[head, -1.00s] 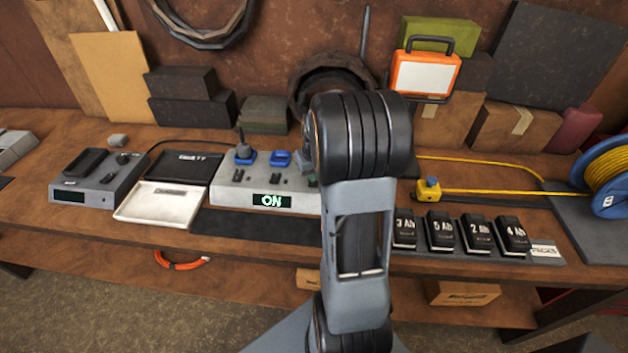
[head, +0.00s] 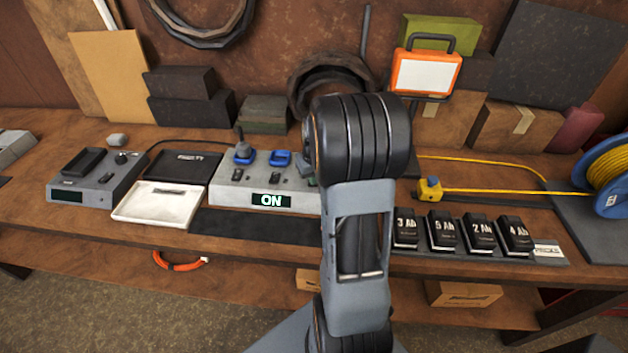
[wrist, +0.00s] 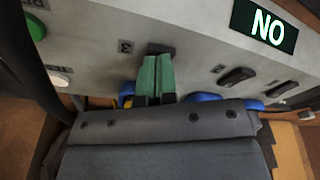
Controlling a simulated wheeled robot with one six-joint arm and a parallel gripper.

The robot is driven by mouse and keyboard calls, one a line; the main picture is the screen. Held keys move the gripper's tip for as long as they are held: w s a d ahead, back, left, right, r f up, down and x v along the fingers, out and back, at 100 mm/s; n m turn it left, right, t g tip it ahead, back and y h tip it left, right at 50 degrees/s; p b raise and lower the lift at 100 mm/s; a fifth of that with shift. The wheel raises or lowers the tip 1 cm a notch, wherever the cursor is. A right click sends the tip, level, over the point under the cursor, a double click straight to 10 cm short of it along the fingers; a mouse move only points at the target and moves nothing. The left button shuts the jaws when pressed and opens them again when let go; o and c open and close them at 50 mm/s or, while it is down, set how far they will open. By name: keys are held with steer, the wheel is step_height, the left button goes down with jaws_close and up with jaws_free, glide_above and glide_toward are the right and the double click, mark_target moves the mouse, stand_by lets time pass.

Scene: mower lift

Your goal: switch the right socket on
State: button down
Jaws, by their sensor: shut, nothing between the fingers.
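The grey socket box (head: 222,197) stands on the bench with a display (head: 271,201) lit "ON". Two blue sockets (head: 281,158) show on its top; my arm covers the box's right end. In the wrist view, which is upside down, my gripper (wrist: 155,70) is shut and empty, its green fingertips at the dark rocker switch (wrist: 160,49) beside a label like "3". They overlap it; I cannot tell whether they touch or how the switch is set. Two other switches, the middle one (wrist: 237,76) and the far one (wrist: 281,90), lie to the right there.
A green button (wrist: 35,27) is on the box face near the gripper. A white tray (head: 157,204) and a charger (head: 96,183) stand left of the box. Several batteries (head: 441,232) and a yellow cable (head: 500,192) lie to the right. A dark mat strip (head: 250,225) in front is clear.

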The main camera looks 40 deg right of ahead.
steer(key=shift+f, duration=0.35)
steer(key=shift+r, duration=0.1)
steer(key=shift+r+p, duration=2.35)
steer(key=shift+r, duration=1.15)
steer(key=s+a+r+n+t, duration=0.1)
steer(key=s+a+r, duration=0.4)
steer(key=a, duration=0.5)
steer(key=s+a+r+n+t, duration=0.1)
steer(key=s+a+r, duration=0.3)
steer(key=s+a, duration=0.3)
steer(key=a, duration=0.3)
steer(key=shift+r+n+t, duration=0.3)
steer(key=shift+r, duration=0.05)
